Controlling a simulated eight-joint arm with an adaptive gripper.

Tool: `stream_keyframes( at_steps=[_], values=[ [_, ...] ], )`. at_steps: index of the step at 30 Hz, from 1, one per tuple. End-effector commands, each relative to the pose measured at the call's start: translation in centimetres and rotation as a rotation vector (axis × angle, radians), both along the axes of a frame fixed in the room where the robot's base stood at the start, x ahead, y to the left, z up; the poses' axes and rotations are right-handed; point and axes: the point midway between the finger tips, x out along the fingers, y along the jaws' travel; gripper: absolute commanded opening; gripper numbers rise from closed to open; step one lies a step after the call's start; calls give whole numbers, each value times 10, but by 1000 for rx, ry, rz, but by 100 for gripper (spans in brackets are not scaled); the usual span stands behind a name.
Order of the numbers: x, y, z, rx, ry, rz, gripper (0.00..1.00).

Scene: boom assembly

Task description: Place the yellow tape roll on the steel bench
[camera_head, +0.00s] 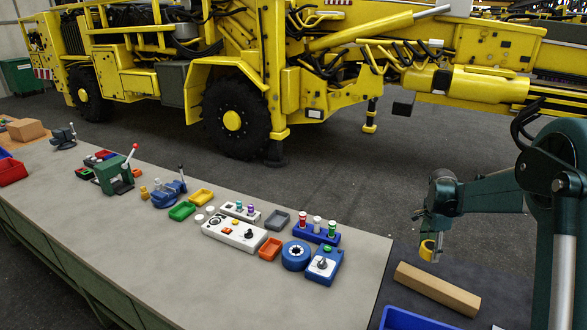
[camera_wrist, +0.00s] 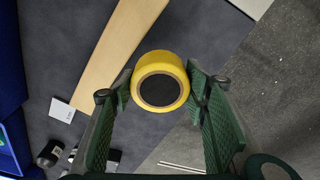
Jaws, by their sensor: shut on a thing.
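The yellow tape roll (camera_wrist: 160,82) is held between the two green fingers of my gripper (camera_wrist: 162,92) in the wrist view. Its round side with a dark core faces the wrist camera. In the head view the tape roll (camera_head: 427,249) hangs below my gripper (camera_head: 431,238), at the right, past the bench's right end. The steel bench (camera_head: 330,296) runs from the left to the middle of the head view, with a bare grey top along its front and right end. The tape roll is apart from the bench.
Below the gripper, a long cardboard-coloured box (camera_head: 437,289) and a blue bin (camera_head: 410,321) lie on a dark surface. On the bench stand a blue round roll (camera_head: 296,256), a white control box (camera_head: 234,232), small trays and a green press (camera_head: 115,176). A yellow machine (camera_head: 230,90) stands behind.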

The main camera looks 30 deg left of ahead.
Motion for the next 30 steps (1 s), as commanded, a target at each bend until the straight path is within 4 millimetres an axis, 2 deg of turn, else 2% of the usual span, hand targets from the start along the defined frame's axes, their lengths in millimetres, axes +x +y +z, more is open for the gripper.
stream_keyframes(
  at_steps=[1,12,20,30],
  values=[
    [-5,18,1,0,0,27,30],
    [-47,130,1,1,0,209,30],
    [-84,203,1,1,0,338,30],
    [-143,293,2,1,1,507,30]
  ],
)
